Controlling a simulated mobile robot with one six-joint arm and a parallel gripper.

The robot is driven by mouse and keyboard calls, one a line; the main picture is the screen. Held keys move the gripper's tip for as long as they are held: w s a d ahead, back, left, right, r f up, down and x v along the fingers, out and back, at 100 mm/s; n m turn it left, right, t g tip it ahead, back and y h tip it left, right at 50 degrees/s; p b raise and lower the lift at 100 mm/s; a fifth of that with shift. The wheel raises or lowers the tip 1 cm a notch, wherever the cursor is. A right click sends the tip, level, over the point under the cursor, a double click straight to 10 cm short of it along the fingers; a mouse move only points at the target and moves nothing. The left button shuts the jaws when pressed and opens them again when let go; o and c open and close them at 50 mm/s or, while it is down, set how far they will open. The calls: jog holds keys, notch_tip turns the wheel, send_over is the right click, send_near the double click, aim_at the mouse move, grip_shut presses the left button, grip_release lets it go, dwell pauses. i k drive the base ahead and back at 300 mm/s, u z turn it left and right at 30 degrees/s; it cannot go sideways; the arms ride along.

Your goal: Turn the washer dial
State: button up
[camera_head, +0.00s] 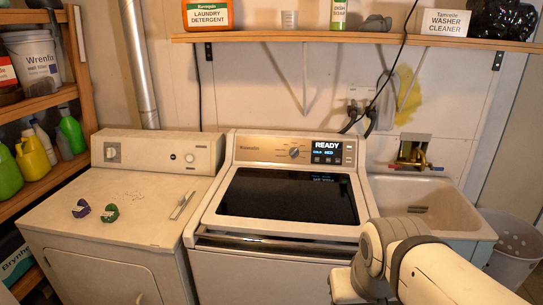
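The washer (255,222) stands in the middle with its dark glass lid closed. Its dial (294,152) is a small round knob on the slanted back panel, left of a lit display (328,151) that reads "READY". The dial is in plain view and nothing touches it. My arm comes in from the lower right, in front of the washer's right side. My gripper cannot be made out in this view. The white dryer to the left has its own knobs, one at the left (112,152) and one at the right (190,158) of its panel.
A utility sink (470,222) is right of the washer, with a white basket (515,240) beside it. A wooden shelf (350,38) with boxes and bottles hangs above. The space above the washer lid is clear.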

aim_at(294, 152)
jog(key=i, duration=1)
jog(key=u, duration=0.05)
